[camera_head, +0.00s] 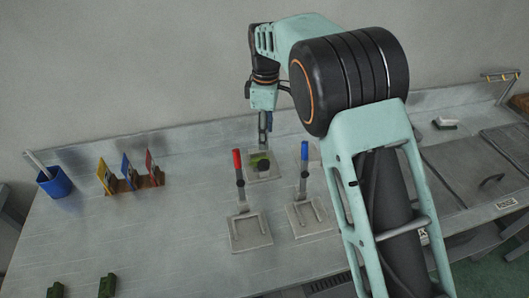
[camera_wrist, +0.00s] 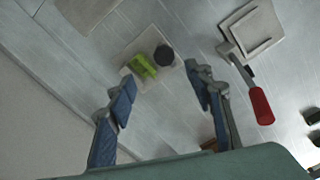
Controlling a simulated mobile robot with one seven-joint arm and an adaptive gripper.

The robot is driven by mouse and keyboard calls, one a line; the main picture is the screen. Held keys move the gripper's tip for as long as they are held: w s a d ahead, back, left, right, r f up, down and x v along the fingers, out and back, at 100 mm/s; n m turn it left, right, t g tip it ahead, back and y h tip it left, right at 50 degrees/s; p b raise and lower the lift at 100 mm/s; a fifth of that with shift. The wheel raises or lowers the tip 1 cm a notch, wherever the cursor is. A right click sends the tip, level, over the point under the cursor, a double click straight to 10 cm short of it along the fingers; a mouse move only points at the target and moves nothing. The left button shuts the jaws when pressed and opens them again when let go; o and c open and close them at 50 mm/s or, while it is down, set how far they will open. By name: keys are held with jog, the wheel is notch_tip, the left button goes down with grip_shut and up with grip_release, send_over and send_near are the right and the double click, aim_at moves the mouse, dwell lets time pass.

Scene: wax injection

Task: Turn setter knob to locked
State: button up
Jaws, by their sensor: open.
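The setter knob is a yellow-green grip (camera_wrist: 143,66) beside a dark round cap (camera_wrist: 164,55) on a pale square plate. It also shows as a small green and dark shape (camera_head: 261,163) in the head view, on a plate towards the back of the bench. My gripper (camera_wrist: 163,95) is open and empty, with its blue-padded fingers spread on either side of the knob in the wrist view. In the head view my gripper (camera_head: 265,128) hangs just above and behind the knob. I see no contact with it.
A red-handled lever (camera_head: 237,162) and a blue-handled lever (camera_head: 304,153) stand on plates in front of the knob. A blue cup (camera_head: 54,183) and a rack of coloured cards (camera_head: 132,181) stand left. Green blocks (camera_head: 107,285) lie front left. Bench between is clear.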

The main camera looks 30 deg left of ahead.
aim_at(264, 163)
jog(key=f, duration=0.3)
jog(key=f+p, duration=0.1)
jog(key=f, duration=0.7)
jog(key=shift+s+a+f+p, duration=0.1)
jog(key=shift+s+a+p, duration=0.1)
jog(key=shift+s+p, duration=0.15)
jog(key=shift+c, duration=0.7)
jog(key=c, duration=1)
